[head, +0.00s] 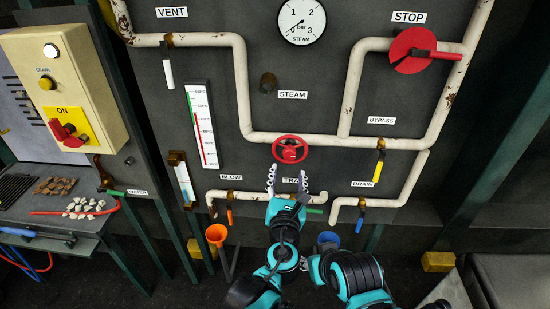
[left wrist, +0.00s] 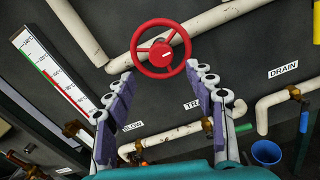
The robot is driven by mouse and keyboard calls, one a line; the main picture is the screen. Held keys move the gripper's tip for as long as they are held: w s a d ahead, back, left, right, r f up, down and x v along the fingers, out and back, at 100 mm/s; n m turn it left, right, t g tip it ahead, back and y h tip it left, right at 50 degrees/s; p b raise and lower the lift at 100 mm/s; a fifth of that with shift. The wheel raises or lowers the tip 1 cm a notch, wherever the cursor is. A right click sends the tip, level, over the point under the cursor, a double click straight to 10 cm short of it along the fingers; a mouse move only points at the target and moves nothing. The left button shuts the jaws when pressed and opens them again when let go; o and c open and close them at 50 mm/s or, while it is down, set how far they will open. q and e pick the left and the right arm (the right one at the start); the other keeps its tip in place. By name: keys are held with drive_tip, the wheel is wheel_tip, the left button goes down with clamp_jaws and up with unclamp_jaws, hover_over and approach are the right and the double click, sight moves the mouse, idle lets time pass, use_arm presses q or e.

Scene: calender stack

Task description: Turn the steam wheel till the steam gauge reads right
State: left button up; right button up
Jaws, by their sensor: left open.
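The red steam wheel (head: 290,149) is on the pipe of the dark panel, below the STEAM label (head: 292,94). The round white steam gauge (head: 301,20) is at the top; its thin needle points lower left, near 0. My left gripper (head: 287,173) is open and empty, just below the wheel in the head view. In the left wrist view the wheel (left wrist: 160,53) stands just beyond and between the spread fingertips (left wrist: 160,72). I see no finger clearly touching it. My right gripper is not in view.
A red STOP handle (head: 412,52) is at upper right. White pipes surround the wheel. An orange funnel (head: 216,234) and a blue bucket (head: 328,240) are below. A switch box (head: 65,90) is at left.

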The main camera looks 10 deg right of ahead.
sight(290, 156)
use_arm(q)
drive_tip(key=b+x, duration=0.2)
drive_tip(key=x, duration=0.5)
drive_tip(key=shift+w+d, duration=0.2)
drive_tip(key=shift+w, duration=0.1)
drive_tip(key=c, duration=1.2)
